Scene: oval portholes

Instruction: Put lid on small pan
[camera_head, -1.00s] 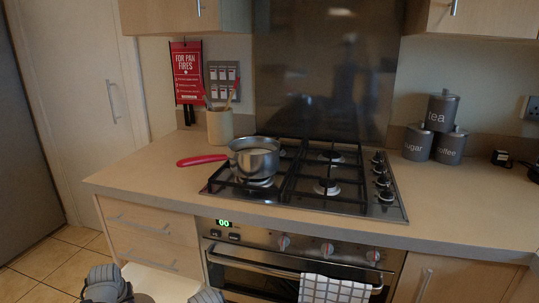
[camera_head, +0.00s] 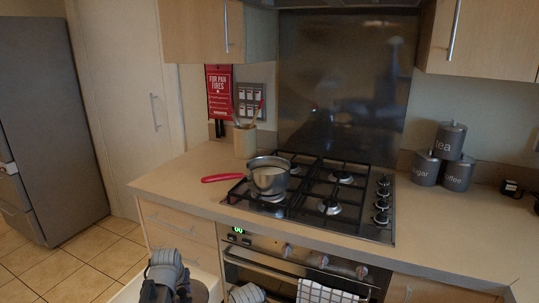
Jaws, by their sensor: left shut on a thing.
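The small pan (camera_head: 268,178) is a steel saucepan with a red handle (camera_head: 222,177) pointing left. It stands upright on the front left burner of the hob, and no lid shows on it. My left gripper (camera_head: 165,276) is at the bottom edge, low in front of the drawers and well below the pan. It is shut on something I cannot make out. A dark round shape (camera_head: 206,290) shows beside it, partly cut off. A grey part of my right arm (camera_head: 247,294) shows at the bottom edge; its fingertips are hidden.
A pale open drawer (camera_head: 124,291) seems to stand out by my left gripper. A utensil pot (camera_head: 245,141) stands behind the pan. Grey canisters (camera_head: 443,158) stand right of the hob (camera_head: 345,190). A fridge (camera_head: 50,130) is at left. The counter's left end (camera_head: 170,184) is clear.

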